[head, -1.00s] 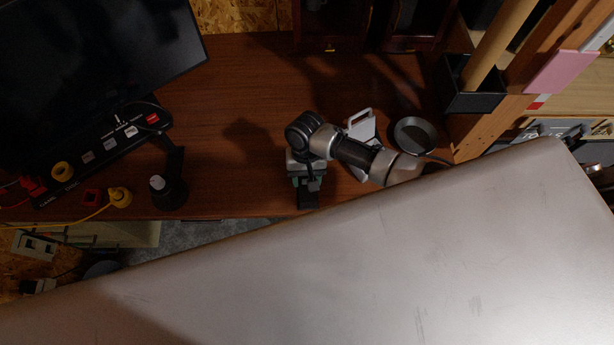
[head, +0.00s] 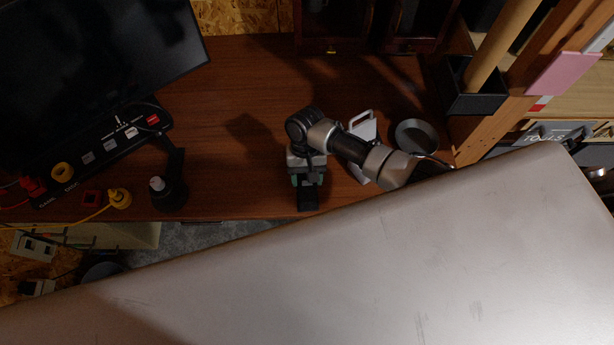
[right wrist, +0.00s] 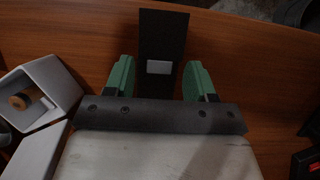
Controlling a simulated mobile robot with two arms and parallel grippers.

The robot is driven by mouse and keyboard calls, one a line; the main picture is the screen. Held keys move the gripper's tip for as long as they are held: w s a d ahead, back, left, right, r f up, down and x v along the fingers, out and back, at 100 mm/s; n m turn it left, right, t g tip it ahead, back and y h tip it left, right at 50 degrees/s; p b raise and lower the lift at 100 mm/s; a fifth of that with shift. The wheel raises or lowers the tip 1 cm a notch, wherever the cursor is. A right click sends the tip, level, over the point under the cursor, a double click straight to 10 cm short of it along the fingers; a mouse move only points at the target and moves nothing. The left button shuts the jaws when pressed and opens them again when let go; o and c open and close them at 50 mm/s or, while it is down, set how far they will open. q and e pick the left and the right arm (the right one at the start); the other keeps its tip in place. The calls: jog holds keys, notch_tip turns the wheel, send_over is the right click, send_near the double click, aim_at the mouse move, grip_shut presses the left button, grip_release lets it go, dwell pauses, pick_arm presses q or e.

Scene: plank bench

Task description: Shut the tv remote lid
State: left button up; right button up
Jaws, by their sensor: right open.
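A long black object, which looks like the tv remote (right wrist: 163,30), lies on the wooden bench in the right wrist view. It has a pale grey rectangle on it. Its near end is hidden behind my gripper, and I cannot make out the lid or how far it stands open. My right gripper (right wrist: 158,80) is open, with one green finger on each side of the remote, apart from it. In the head view my right gripper (head: 307,181) is over the bench's front part, with a dark end of the remote (head: 308,200) showing below it. My left gripper is not in view.
On the wooden bench (head: 240,80), a white handled object (head: 364,126) and a round dark dish (head: 416,136) stand right of my gripper. A dark bottle (head: 168,193), a power strip (head: 100,150) and a monitor (head: 90,70) are left. Bare wood lies between.

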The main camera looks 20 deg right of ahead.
jog(key=v, duration=1)
jog(key=shift+b, duration=0.45)
jog(key=shift+w, duration=0.1)
